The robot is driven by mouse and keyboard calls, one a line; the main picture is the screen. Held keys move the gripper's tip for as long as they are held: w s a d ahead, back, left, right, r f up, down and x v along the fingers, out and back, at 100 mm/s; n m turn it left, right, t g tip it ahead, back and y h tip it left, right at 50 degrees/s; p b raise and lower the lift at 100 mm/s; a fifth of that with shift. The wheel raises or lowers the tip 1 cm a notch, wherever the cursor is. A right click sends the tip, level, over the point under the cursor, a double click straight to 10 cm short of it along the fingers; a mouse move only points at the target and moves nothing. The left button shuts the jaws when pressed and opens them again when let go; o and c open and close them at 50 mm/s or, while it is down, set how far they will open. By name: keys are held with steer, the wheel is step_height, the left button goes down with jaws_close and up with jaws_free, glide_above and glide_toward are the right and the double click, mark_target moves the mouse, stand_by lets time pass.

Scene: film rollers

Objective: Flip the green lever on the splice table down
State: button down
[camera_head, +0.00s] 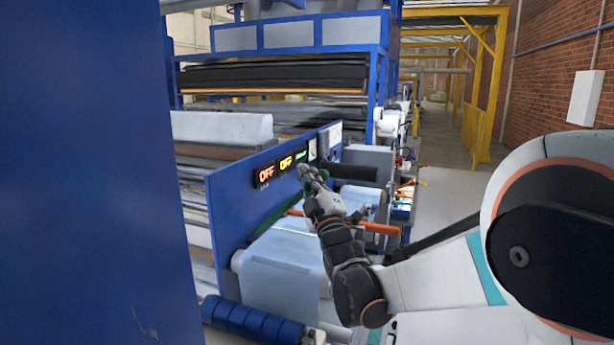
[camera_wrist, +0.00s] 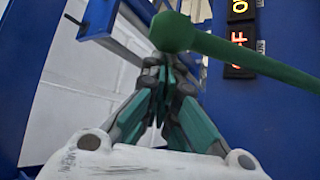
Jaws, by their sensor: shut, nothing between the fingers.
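The green lever shows in the wrist view as a rod with a round knob (camera_wrist: 172,32) at its left end, slanting down to the right edge. In the head view a dark green rod (camera_head: 280,213), likely the lever, runs along the blue panel and is partly hidden by my arm. My gripper (camera_head: 308,171) is in front of the panel, near the lit displays. In the wrist view my gripper (camera_wrist: 162,66) is shut and empty, its tips just below the knob. I cannot tell whether they touch it.
The blue panel (camera_head: 231,213) carries a red OFF display (camera_head: 266,175), a yellow display (camera_head: 286,162) and a green one. An orange bar (camera_head: 372,227) and a white roller (camera_head: 282,262) lie below. A blue column (camera_head: 90,170) blocks the left. An aisle is clear at right.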

steer(key=s+d+f+m+t+h+b, duration=0.1)
steer(key=d+f+m+t+h+b, duration=0.1)
steer(key=f+b, duration=0.4)
steer(key=s+d+f+m+t+h+b, duration=0.1)
steer(key=s+d+f+m+h+b, duration=0.1)
steer(key=d+f+m+b, duration=0.3)
steer(key=shift+d+f+m+t+h+b, duration=0.35)
steer(key=shift+d+f+b, duration=0.35)
steer(key=shift+f, duration=0.7)
